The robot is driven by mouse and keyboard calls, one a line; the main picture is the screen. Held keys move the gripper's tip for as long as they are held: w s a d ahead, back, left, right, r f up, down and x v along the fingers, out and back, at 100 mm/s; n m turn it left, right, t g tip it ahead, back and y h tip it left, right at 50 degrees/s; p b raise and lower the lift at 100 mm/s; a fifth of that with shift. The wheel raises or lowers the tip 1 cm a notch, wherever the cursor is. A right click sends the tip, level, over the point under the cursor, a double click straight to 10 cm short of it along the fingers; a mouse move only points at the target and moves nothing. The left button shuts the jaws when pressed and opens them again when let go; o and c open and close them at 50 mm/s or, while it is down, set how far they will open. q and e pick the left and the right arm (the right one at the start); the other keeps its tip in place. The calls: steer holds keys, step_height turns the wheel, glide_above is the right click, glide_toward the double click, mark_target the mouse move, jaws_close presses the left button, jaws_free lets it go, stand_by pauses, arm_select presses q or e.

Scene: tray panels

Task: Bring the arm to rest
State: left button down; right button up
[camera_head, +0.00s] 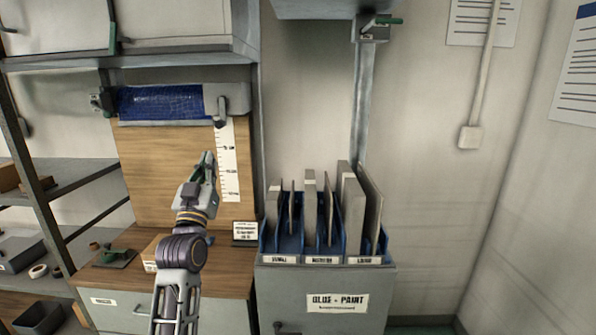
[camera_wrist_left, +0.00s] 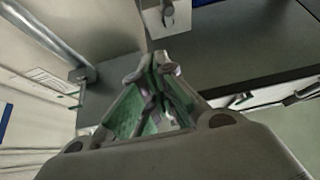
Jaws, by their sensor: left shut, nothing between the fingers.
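My left gripper (camera_head: 208,158) is raised in front of the wooden back panel, pointing up, to the left of the white ruler strip. It is shut and empty. In the left wrist view its green-padded fingers (camera_wrist_left: 152,62) meet at the tips with nothing between them. My left arm rises from the bottom of the head view. My right gripper is not in view.
A blue three-section rack (camera_head: 290,246) holds several upright panels on a grey cabinet (camera_head: 378,285). A blue roll (camera_head: 160,102) hangs above the wooden counter (camera_head: 222,265). Shelves (camera_head: 85,182) stand at left.

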arm_select(q)
steer(key=s+f+m+g, duration=0.1)
steer(key=s+f+g, duration=0.25)
steer(key=f, duration=0.65)
steer(key=s+d+f+g+h, duration=0.15)
steer(key=f+g, duration=0.25)
steer(key=f, duration=0.7)
steer(key=s+f+m+g, duration=0.1)
steer(key=s+f+g, duration=0.25)
steer(key=f, duration=0.65)
steer(key=s+a+f+g+y, duration=0.1)
steer(key=s+f+g, duration=0.4)
steer(key=s+f, duration=0.6)
steer(key=s+f+g, duration=0.5)
steer(key=s+f, duration=0.2)
steer(key=s, duration=0.7)
steer(key=s+a+f+g, duration=0.1)
steer(key=s+f, duration=0.2)
steer(key=f, duration=3)
steer(key=s+a+f, duration=0.2)
steer(key=s+f, duration=0.7)
steer(key=s, duration=0.1)
steer(key=s+a+f+m+g, duration=0.1)
steer(key=s+a+f, duration=0.2)
steer(key=s+f, duration=0.7)
steer(key=shift+s+a+f+y, duration=0.2)
steer(key=shift+s+y, duration=0.15)
steer(key=shift+s, duration=0.4)
